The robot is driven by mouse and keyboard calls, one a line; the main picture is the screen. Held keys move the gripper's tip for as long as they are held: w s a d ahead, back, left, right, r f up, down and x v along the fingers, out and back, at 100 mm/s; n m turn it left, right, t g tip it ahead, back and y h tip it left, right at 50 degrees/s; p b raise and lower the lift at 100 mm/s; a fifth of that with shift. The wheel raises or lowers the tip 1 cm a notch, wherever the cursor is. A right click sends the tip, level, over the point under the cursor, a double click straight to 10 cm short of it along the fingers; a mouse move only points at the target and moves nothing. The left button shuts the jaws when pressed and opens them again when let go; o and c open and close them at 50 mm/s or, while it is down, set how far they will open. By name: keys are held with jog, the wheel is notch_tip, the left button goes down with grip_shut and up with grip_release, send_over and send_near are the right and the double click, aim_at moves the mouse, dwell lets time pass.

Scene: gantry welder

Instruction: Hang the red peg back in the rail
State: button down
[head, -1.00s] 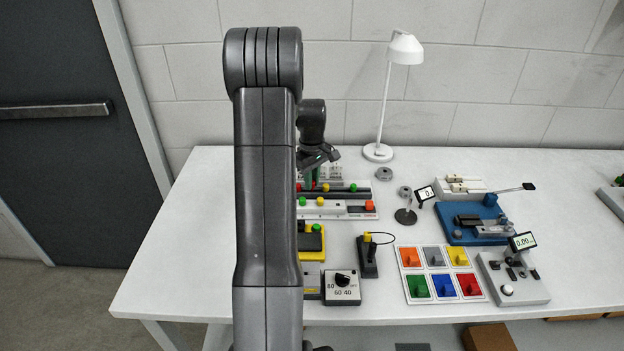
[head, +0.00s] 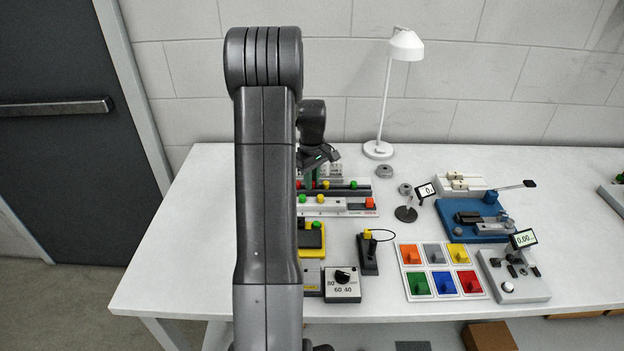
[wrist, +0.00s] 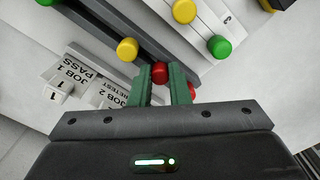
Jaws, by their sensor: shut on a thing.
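My gripper (wrist: 163,84) has green fingers, closed on the red peg (wrist: 160,72), whose round head shows between the fingertips in the wrist view. The dark rail (wrist: 98,22) runs diagonally just beyond it and carries a yellow peg (wrist: 127,49). Whether the held peg touches the rail or sits in it is hidden. Another red knob (wrist: 191,91) shows partly behind the right finger. In the head view my gripper (head: 314,176) is over the far side of the dark rail (head: 340,190), largely hidden by my arm.
A white rail (head: 342,209) with green, yellow and red knobs lies in front of the dark rail. White labelled blocks (wrist: 85,80) stand close left of my fingers in the wrist view. A lamp (head: 378,150) and a round grey weight (head: 384,171) stand to the right.

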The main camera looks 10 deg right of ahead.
jog(key=c, duration=1.3)
grip_release()
notch_tip(320, 180, up, 14)
jog(key=shift+f, duration=0.25)
notch_tip(320, 180, down, 14)
jog(key=shift+r, duration=0.45)
